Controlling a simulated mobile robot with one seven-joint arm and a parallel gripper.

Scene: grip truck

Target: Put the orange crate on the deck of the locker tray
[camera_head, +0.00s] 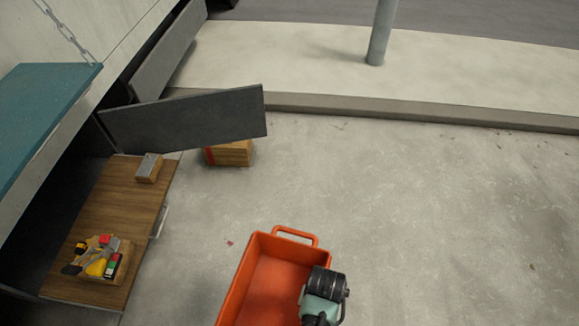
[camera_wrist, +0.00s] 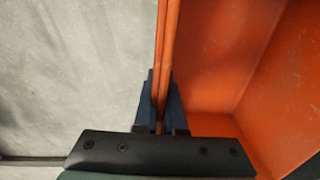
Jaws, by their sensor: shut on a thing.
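The orange crate (camera_head: 257,278) is at the lower middle of the head view, open side up, with a loop handle at its far end; its near end is cut off by the frame. In the wrist view, my gripper (camera_wrist: 162,95) is shut on the wall of the orange crate (camera_wrist: 225,60), one finger on each side. In the head view, my wrist covers part of the crate's right side, and the fingers are hidden. The locker tray (camera_head: 138,205) is a wooden deck at the left, apart from the crate. I cannot tell the crate's height above the ground.
On the tray lie a small box (camera_head: 149,168) at the far end and a pile of tools (camera_head: 97,258) at the near end. A dark hinged panel (camera_head: 185,118) stands beyond it. A wooden crate (camera_head: 230,153) sits on the pavement. Open ground lies right.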

